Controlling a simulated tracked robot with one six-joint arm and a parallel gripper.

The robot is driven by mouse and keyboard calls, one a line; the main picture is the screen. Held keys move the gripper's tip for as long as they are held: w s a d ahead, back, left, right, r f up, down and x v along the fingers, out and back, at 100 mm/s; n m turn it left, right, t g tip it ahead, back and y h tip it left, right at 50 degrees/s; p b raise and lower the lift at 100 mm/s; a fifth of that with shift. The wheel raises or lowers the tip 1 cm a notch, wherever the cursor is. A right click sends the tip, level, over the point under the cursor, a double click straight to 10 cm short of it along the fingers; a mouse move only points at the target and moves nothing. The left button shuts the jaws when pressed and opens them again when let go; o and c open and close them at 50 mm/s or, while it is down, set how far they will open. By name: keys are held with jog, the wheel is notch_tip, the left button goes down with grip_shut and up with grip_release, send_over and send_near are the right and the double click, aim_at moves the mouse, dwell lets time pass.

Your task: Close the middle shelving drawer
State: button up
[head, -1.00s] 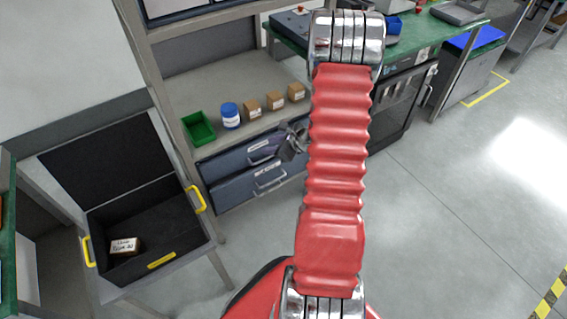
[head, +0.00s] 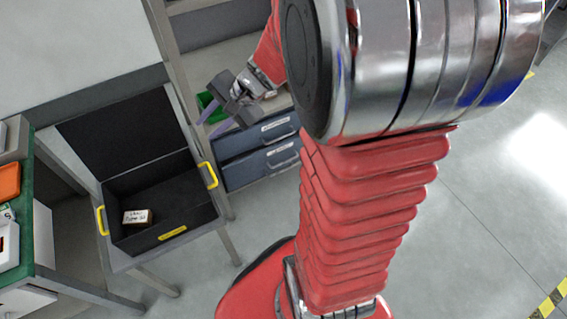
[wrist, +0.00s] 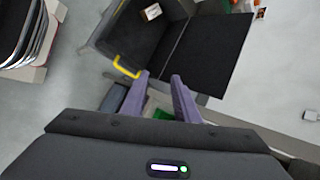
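In the head view the shelving unit has two blue-grey drawers, one above the other, with pale handles and labels. The upper drawer (head: 258,138) and the lower drawer (head: 240,174) look roughly flush with each other. Their right ends are hidden behind my arm, and I cannot tell which is the middle one. My gripper (head: 205,109) is at the upper drawer's left end, in front of the green bin, with its purple fingers apart and empty. In the wrist view the fingers (wrist: 160,85) also stand apart with nothing between them.
A black open case (head: 200,232) with yellow handles stands on a stand at left, holding a small labelled box (head: 137,217). A green bin (head: 213,108) sits on the shelf above the drawers. A green-topped bench (head: 45,235) is at far left. Floor at right is clear.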

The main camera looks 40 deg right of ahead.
jog(key=s+a+r+n+h, duration=0.2)
jog(key=s+a+r+n, duration=0.1)
jog(key=s+r+n, duration=0.2)
jog(key=s+a+r+n+h, duration=0.2)
jog(key=s+r+n, duration=0.3)
jog(key=s+n, duration=0.4)
jog(key=s+h, duration=0.1)
jog(key=s, duration=0.2)
jog(key=shift+s+a, duration=0.4)
jog(key=shift+a, duration=0.15)
